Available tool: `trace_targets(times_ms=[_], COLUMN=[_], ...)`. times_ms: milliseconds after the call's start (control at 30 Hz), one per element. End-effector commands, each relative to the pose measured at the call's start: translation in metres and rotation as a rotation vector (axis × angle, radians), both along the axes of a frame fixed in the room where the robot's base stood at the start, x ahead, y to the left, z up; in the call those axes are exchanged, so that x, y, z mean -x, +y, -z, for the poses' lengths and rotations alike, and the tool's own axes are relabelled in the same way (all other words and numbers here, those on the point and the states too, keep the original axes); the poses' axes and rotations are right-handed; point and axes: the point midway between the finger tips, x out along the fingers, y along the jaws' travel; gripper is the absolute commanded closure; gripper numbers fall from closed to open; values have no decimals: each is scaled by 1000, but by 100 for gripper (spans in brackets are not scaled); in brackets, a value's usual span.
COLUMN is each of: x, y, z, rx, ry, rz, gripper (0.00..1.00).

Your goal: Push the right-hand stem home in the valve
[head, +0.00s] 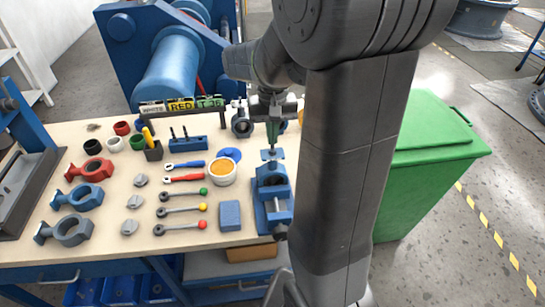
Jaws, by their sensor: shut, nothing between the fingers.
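My gripper (272,146) points straight down, shut, with no object visible in it. Its tips are right above a small blue flange (271,156), which looks like the top of a blue valve held upright in the blue vise (273,213). I cannot tell whether the tips touch it. The stem itself is not distinguishable under the gripper. A blue block (187,145) with dark upright pins stands to the left on the bench.
The bench (115,240) holds red (90,170), blue (77,197) and grey (64,231) valve bodies, several ball-ended levers, an orange-filled white bowl (222,171) and a blue box (230,215). A labelled rack (182,105) stands behind. A green bin (440,150) is at right.

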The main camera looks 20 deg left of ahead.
Motion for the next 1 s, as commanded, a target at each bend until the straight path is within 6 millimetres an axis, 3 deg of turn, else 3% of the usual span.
trace_targets(times_ms=[500,1000], x=[1,1], y=[-1,-1], z=[11,10], rx=[4,3], ry=[6,5], rz=[1,1], gripper=[100,100])
